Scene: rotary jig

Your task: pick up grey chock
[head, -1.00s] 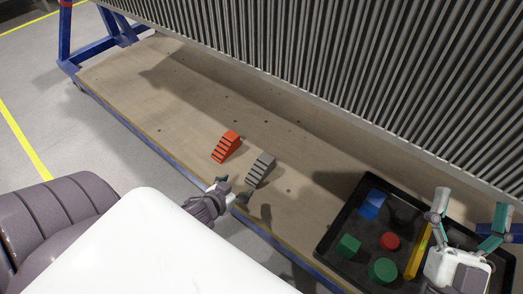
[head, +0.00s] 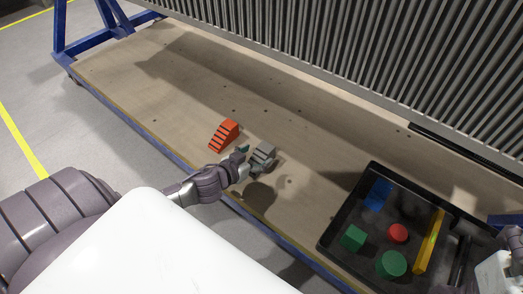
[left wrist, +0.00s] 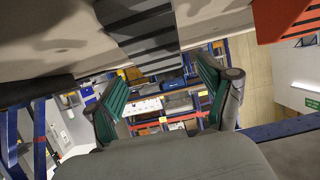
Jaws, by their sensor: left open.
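The grey chock (head: 264,154), a stepped wedge, sits on the wooden deck to the right of the red-orange chock (head: 225,134). My left gripper (head: 252,161) is open at its near side, partly covering it. In the left wrist view the grey chock (left wrist: 143,38) shows ahead of and between the green-padded fingers of my left gripper (left wrist: 158,88). Whether the fingers touch it cannot be told. The red-orange chock (left wrist: 283,18) is at the upper right there. My right gripper (head: 512,243) is cut off at the right edge, and its jaw state is unclear.
A black tray (head: 343,210) at the right holds a blue block (head: 379,194), green pieces, a red disc (head: 397,233) and a yellow bar (head: 430,241). A ribbed grey panel (head: 350,60) rises behind the deck. The deck's left part (head: 140,85) is clear.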

